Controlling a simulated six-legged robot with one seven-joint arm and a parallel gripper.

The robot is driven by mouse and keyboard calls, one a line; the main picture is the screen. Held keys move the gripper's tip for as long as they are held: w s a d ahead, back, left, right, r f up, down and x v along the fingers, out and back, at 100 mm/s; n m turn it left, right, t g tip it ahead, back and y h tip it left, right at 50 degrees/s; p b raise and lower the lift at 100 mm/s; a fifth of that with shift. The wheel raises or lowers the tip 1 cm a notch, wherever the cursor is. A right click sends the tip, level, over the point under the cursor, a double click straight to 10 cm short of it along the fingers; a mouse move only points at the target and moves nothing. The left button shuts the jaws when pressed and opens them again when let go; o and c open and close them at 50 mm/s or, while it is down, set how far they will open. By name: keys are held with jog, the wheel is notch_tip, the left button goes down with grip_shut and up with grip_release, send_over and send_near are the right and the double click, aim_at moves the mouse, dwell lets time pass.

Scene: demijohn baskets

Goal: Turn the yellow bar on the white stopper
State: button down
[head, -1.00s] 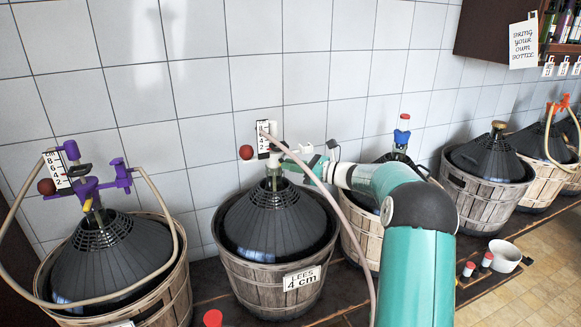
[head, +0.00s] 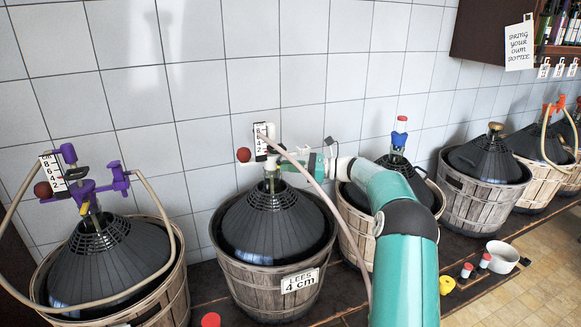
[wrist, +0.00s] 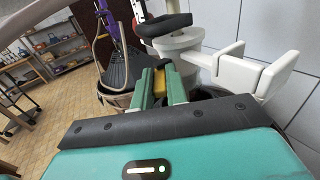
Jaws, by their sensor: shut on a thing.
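The white stopper (wrist: 180,42) sits in the neck of the second demijohn (head: 272,220) from the left, with white arms reaching right in the wrist view. It looks small in the head view (head: 271,163). The yellow bar (wrist: 161,77) shows at the stopper's lower left in the wrist view, between my fingertips. My gripper (wrist: 160,84) is shut on the yellow bar, its two green fingers on either side. In the head view my gripper (head: 303,164) reaches the stopper from the right. The bar is too small to make out there.
A pale hose (head: 330,195) runs down in front of my gripper. A scale card (head: 262,141) and a red ball (head: 243,155) are by the stopper. Basketed demijohns stand on both sides, the left one with a purple fitting (head: 88,185).

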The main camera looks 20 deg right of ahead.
jog(key=c, duration=1.4)
grip_release()
jog(key=shift+r, duration=0.1)
